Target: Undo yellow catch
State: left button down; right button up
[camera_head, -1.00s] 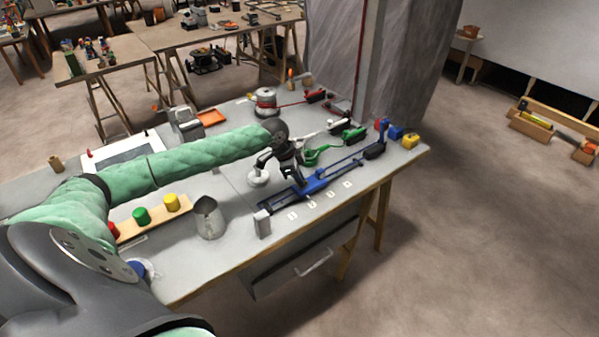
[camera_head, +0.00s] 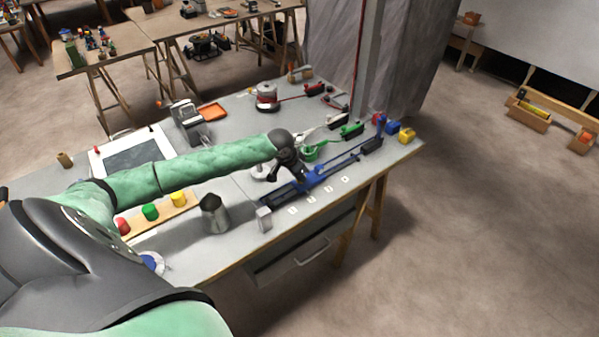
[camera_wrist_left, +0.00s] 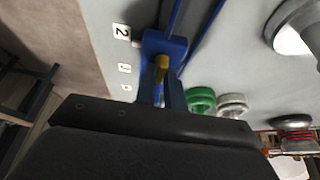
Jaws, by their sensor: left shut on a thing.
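A long blue slide fixture (camera_head: 340,162) lies along the bench's front right side, with an upright blue end post. The yellow catch (camera_wrist_left: 161,66) shows in the left wrist view as a small yellow piece on the fixture's blue carriage (camera_wrist_left: 172,44). My left gripper (camera_head: 301,182) reaches down over the carriage in the head view, and its fingers (camera_wrist_left: 161,80) are shut on the yellow catch. The catch is hidden behind the gripper in the head view. My right gripper is not in view.
Green (camera_head: 351,130) and white (camera_head: 338,120) pieces with leads lie behind the fixture. A yellow block (camera_head: 407,135) stands past its far end.

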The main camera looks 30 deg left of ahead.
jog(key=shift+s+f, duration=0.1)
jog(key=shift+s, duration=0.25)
pick_arm(q)
jog(key=c, duration=1.5)
grip_release()
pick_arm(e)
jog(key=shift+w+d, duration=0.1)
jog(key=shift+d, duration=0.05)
